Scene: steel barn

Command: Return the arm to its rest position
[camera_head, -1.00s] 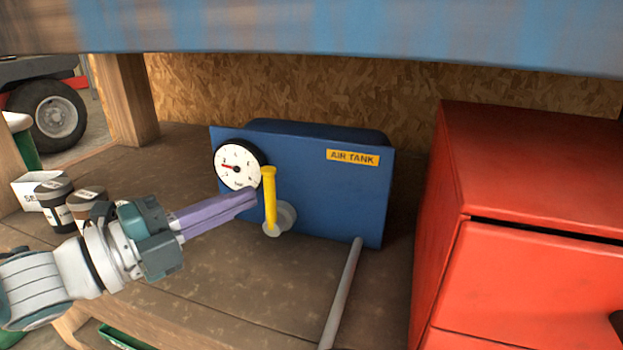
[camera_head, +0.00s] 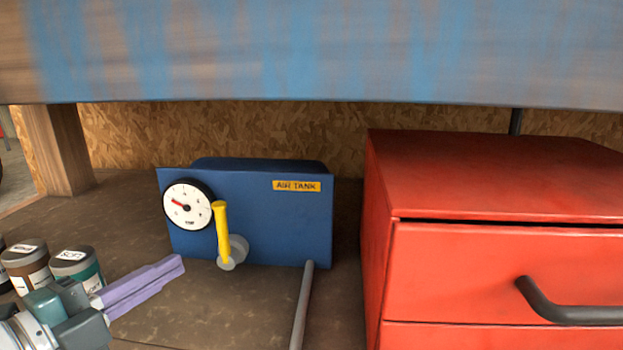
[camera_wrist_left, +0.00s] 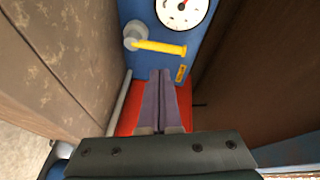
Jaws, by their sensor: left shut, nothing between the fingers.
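My left gripper (camera_head: 180,262) is at the lower left of the head view, its purple fingers shut with nothing between them. The fingers point toward the blue air tank panel (camera_head: 290,225) and stand apart from its yellow lever handle (camera_head: 222,232). The lever is close to upright in the head view. In the left wrist view my shut left gripper (camera_wrist_left: 161,72) points toward the panel, with the yellow lever (camera_wrist_left: 160,47) beyond the fingertips. A white gauge (camera_head: 188,205) with a red needle sits left of the lever. My right gripper is not in view.
A red drawer cabinet (camera_head: 500,185) with a dark handle (camera_head: 570,313) fills the right. A grey pipe (camera_head: 302,305) runs forward from the panel. Several jars (camera_head: 75,265) stand at the left beside my gripper. A blue-streaked wooden beam (camera_head: 330,55) spans overhead.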

